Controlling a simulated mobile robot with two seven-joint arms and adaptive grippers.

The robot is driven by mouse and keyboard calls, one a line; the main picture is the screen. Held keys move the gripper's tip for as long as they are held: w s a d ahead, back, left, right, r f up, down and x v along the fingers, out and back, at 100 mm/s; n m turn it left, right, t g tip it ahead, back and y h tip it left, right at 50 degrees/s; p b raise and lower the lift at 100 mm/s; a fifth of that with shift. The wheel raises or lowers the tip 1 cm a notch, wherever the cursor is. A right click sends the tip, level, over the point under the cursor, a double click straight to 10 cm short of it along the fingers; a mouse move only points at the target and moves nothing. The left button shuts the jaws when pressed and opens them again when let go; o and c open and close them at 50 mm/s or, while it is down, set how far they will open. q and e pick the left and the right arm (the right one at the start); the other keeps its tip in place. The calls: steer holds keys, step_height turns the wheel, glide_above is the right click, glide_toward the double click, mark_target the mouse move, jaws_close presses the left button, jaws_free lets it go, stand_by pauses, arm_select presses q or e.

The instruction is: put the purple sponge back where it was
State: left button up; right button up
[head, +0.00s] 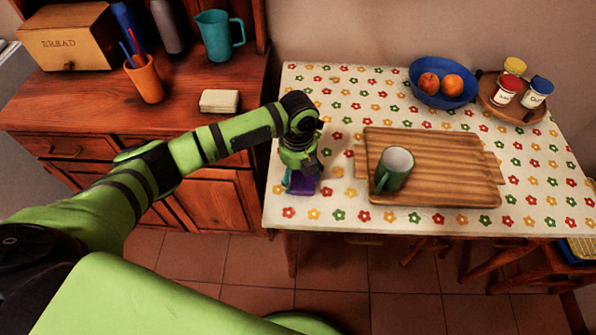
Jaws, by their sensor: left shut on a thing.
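The purple sponge (301,183) is at the left end of the flower-patterned table (340,215), under my left gripper (299,168). My left gripper points down and is shut on the sponge. The gripper hides the upper part of the sponge. A small teal piece shows at the left of the gripper. I cannot tell whether the sponge touches the tabletop. My right gripper is not in view.
A wooden tray (450,190) with a green mug (393,170) is right of the gripper. A blue bowl (425,95) of fruit and a round tray of jars (508,115) stand behind. A wooden cabinet (200,120) at left holds a pale block (219,101), orange cup (146,80) and teal pitcher (215,38).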

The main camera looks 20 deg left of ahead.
mark_target(298, 174)
arm_select(q)
steer(key=shift+f, duration=0.15)
steer(key=o, duration=1)
step_height(298, 174, up, 12)
steer(key=shift+r, duration=0.2)
